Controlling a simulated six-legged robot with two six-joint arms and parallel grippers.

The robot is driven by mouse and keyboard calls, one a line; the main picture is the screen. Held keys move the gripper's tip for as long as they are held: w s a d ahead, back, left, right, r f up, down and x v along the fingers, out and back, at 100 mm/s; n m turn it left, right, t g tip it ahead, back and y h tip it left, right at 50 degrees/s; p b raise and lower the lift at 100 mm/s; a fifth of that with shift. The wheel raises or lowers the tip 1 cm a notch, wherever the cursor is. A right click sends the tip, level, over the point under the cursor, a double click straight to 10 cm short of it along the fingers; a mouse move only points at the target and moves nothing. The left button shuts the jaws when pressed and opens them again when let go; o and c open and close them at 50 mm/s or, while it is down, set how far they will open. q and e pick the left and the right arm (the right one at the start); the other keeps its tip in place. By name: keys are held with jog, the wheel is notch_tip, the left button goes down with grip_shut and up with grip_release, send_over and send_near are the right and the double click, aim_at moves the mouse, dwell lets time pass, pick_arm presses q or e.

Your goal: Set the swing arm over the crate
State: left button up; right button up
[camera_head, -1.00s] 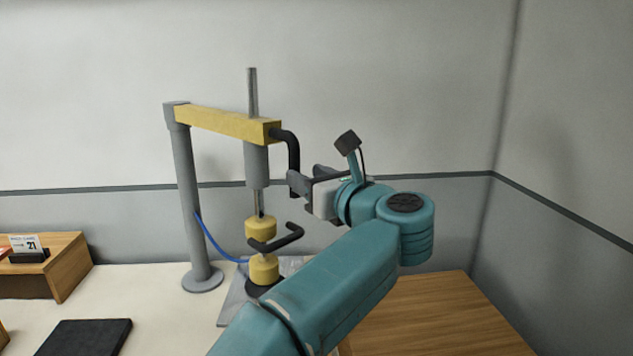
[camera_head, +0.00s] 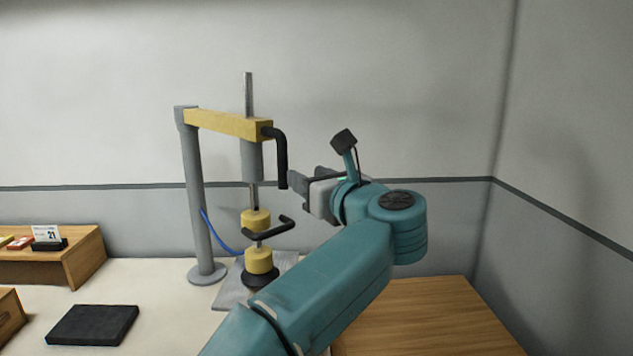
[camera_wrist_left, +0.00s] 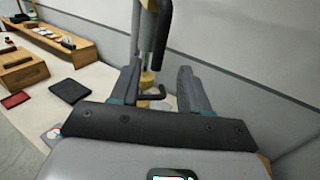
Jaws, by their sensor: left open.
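The yellow swing arm (camera_head: 228,123) reaches right from the top of a grey post (camera_head: 194,200). A black bent handle (camera_head: 281,160) hangs from its free end. A steel rod runs down through that end, above stacked yellow weights (camera_head: 257,243) with a black hook-shaped bar (camera_head: 270,233). My left gripper (camera_head: 299,184) is open and empty, just right of the handle's lower end. In the left wrist view the handle (camera_wrist_left: 161,30) shows ahead, between the open fingers (camera_wrist_left: 160,85). I cannot clearly identify the crate. My right gripper is out of view.
A wooden surface (camera_head: 430,312) lies at lower right, partly behind my left arm. A grey plate (camera_head: 232,291) lies under the weights. A black pad (camera_head: 92,325) and a wooden shelf (camera_head: 75,265) are on the left. A wall stands close behind.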

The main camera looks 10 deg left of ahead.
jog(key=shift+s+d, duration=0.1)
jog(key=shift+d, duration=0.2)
pick_arm(q)
jog(key=shift+c, duration=0.4)
